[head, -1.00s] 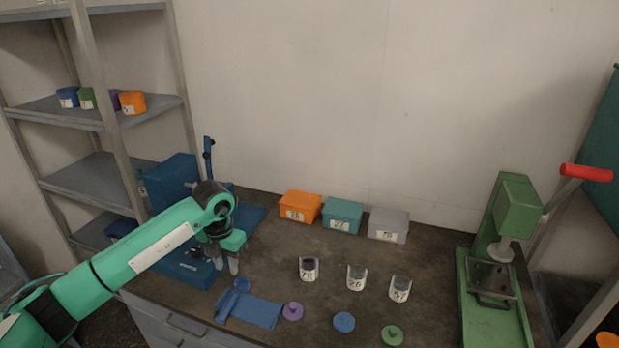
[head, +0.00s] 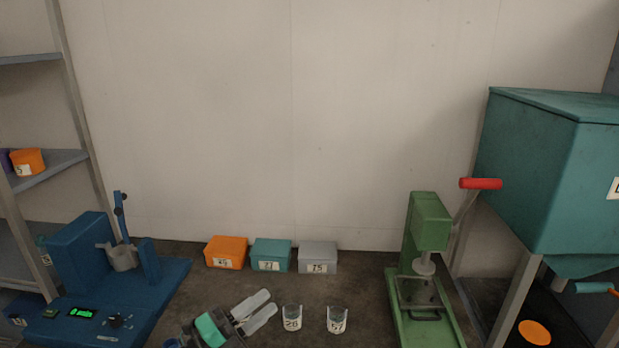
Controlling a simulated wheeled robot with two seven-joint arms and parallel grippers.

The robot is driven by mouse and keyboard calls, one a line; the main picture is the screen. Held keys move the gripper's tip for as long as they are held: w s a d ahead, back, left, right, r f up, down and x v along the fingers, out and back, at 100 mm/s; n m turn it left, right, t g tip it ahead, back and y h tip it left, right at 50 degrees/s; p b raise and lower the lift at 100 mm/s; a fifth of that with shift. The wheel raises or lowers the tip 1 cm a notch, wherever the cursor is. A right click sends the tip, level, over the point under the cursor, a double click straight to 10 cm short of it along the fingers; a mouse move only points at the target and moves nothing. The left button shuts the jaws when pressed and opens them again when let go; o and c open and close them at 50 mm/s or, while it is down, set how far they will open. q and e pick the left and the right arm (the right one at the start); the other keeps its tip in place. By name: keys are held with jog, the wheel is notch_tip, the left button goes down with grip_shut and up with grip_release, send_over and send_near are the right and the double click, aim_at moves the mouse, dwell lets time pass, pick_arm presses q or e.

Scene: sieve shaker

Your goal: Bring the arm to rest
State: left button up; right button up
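My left gripper (head: 262,306) is low in the head view, pointing up and to the right over the bench. Its two pale fingers are apart with a gap between them, and I see nothing held. The fingertips are just left of a clear cup labelled 26 (head: 292,318). A second labelled clear cup (head: 337,320) stands to its right. The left arm behind the gripper is mostly below the frame. My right gripper is not in view.
A blue machine (head: 75,255) with a grey vessel (head: 123,257) stands at left. Orange (head: 226,252), teal (head: 271,254) and grey (head: 318,257) boxes line the wall. A green press (head: 430,222) with a red handle (head: 481,183) and a large teal hopper (head: 530,165) stand at right.

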pick_arm(q)
jog(key=s+a+f+n+t+y, duration=0.2)
jog(key=a+f+n+y, duration=0.4)
jog(key=n+y, duration=0.4)
jog(key=s+a+f+n+t+y, duration=0.15)
jog(key=a+f+n+y, duration=0.25)
jog(key=a+n+y, duration=0.55)
jog(key=s+d+f+n+g+h, duration=0.1)
jog(key=s+f+n+g, duration=0.1)
jog(key=s+f+g, duration=0.45)
jog(key=s+f+n+g+h, duration=0.1)
jog(key=s+f+n+g, duration=0.15)
jog(key=s, duration=0.65)
jog(key=s+d+f+n+g+h, duration=0.1)
jog(key=s+f+n+g, duration=0.1)
jog(key=s+f+g, duration=0.4)
notch_tip(320, 180, down, 30)
jog(key=s, duration=0.2)
jog(key=s+a+f, duration=0.1)
jog(key=s+f, duration=0.8)
jog(key=f, duration=0.1)
jog(key=s+a+f, duration=0.2)
jog(key=s+f, duration=0.8)
jog(key=shift+s+a+m+g, duration=0.25)
jog(key=shift+m+g, duration=0.05)
jog(key=shift+g, duration=0.05)
